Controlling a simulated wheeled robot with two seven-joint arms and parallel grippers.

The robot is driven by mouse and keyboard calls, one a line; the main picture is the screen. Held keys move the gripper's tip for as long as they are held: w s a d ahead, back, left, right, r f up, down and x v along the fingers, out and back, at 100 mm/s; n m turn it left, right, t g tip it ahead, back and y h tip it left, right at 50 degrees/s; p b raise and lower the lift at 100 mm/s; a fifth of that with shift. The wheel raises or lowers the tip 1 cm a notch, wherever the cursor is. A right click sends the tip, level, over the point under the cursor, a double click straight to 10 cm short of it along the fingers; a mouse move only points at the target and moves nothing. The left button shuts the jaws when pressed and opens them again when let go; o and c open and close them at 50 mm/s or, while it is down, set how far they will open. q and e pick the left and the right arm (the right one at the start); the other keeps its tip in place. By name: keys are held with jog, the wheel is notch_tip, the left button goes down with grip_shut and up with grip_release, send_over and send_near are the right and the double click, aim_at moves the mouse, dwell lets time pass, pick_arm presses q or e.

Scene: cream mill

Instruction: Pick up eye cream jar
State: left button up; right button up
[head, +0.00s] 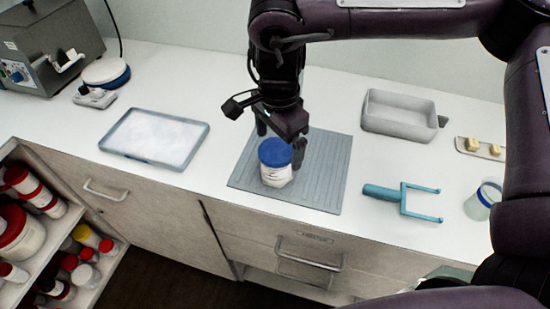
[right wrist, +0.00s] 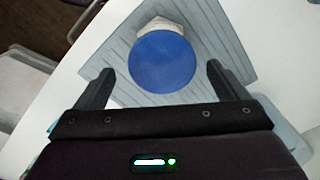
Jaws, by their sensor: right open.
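The eye cream jar (head: 276,172) is white with a blue lid and stands upright on a grey ribbed mat (head: 325,170). In the right wrist view the jar's blue lid (right wrist: 162,62) lies ahead of and between the two fingers. My right gripper (head: 282,145) is open and empty, just behind the jar in the head view, with one finger partly behind it. In the right wrist view the right gripper (right wrist: 160,85) has its fingers spread wider than the lid. I cannot tell if either finger touches the jar. My left gripper is not in view.
A shallow tray (head: 207,128) lies to the left. A grey bin (head: 400,125), a teal fork-shaped tool (head: 403,197), a blue-rimmed cup (head: 478,203) and a small board with yellowish blocks (head: 460,143) are to the right. Shelves (head: 92,258) with several jars stand at lower left.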

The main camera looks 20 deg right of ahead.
jog(key=f, duration=0.2)
jog(key=f+p, duration=0.1)
jog(key=f, duration=0.2)
jog(key=shift+a+f+p, duration=0.25)
jog(key=shift+f+p, duration=0.05)
jog(key=shift+f, duration=0.5)
jog(key=c, duration=1.2)
